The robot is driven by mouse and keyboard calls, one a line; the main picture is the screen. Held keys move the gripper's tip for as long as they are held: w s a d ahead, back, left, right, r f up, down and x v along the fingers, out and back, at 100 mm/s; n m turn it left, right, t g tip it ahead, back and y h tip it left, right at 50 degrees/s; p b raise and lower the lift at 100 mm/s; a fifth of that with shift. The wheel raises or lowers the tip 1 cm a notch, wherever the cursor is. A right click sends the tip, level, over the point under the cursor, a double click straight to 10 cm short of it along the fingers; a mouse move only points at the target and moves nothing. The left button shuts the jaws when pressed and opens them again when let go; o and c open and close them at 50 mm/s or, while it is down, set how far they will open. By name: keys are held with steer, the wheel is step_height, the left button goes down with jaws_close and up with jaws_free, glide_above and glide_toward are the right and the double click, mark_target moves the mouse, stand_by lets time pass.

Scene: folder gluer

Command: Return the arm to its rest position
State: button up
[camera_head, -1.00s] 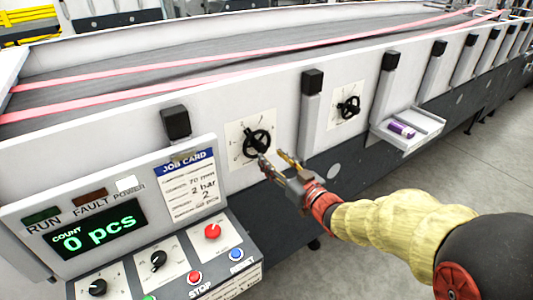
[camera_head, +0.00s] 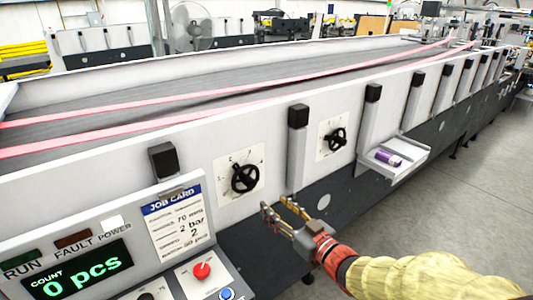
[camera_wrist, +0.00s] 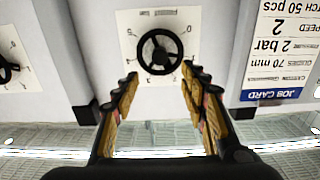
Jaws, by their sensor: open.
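My gripper (camera_head: 276,207) is open and empty in the head view, in front of the machine's white side panel, below and to the right of the near black handwheel (camera_head: 244,178). It stands apart from the wheel. In the wrist view my gripper's two fingers (camera_wrist: 163,84) are spread. The handwheel (camera_wrist: 159,51) shows upside down beyond the fingertips, with its numbered dial plate around it. My arm, in a yellow sleeve, reaches in from the lower right of the head view.
The control panel (camera_head: 90,283) with its display and job card (camera_head: 178,222) stands at the left. A second handwheel (camera_head: 337,139) is further right. A small white tray (camera_head: 408,160) with a purple object (camera_head: 388,158) juts out. Grey floor (camera_head: 480,210) at the right is clear.

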steer(key=d+f+m+g+h, duration=0.2)
steer(key=d+f+h, duration=0.45)
steer(key=f, duration=0.35)
steer(key=s+d+f+m+g+h, duration=0.25)
steer(key=s+d+g+h, duration=0.2)
steer(key=s+d, duration=0.45)
steer(key=s+a+r+m+g, duration=0.1)
steer(key=s+r+g, duration=0.15)
steer(key=s, duration=0.65)
steer(key=s+r+m+g, duration=0.15)
steer(key=s+r, duration=0.25)
steer(key=s, duration=0.5)
steer(key=shift+t+y, duration=0.5)
steer(key=shift+t, duration=0.05)
steer(key=r, duration=0.1)
steer(key=s+a+r, duration=0.1)
steer(key=r, duration=0.3)
steer(key=shift+s+a+r, duration=0.2)
steer(key=shift+a, duration=0.05)
